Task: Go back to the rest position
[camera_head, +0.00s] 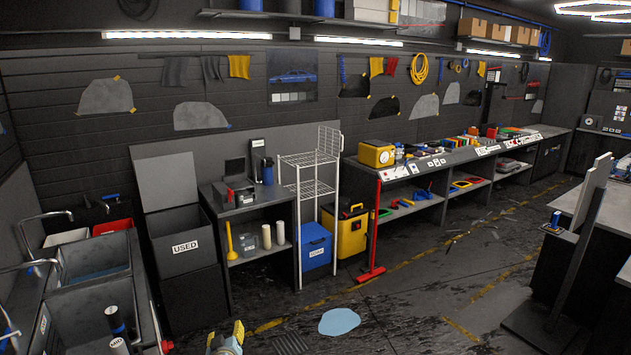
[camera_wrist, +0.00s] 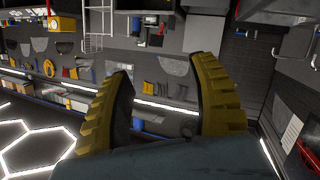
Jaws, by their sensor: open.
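My gripper (camera_wrist: 163,66) fills the lower middle of the wrist view. Its two yellow and black fingers stand wide apart, with nothing held between them. In the camera_head view, yellow and grey parts that look like my gripper (camera_head: 226,338) show at the bottom edge, left of the middle and above the floor. The rest of my arm is cut off there. The wrist view looks across the room and appears upside down, with the lit hexagon lamps (camera_wrist: 40,145) at its lower left.
A light blue patch (camera_head: 340,321) lies on the floor right of my gripper. Sinks (camera_head: 90,262) stand at the left, beside a bin marked USED (camera_head: 183,243). A white wire rack (camera_head: 311,160) and a red squeegee (camera_head: 372,272) stand farther back.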

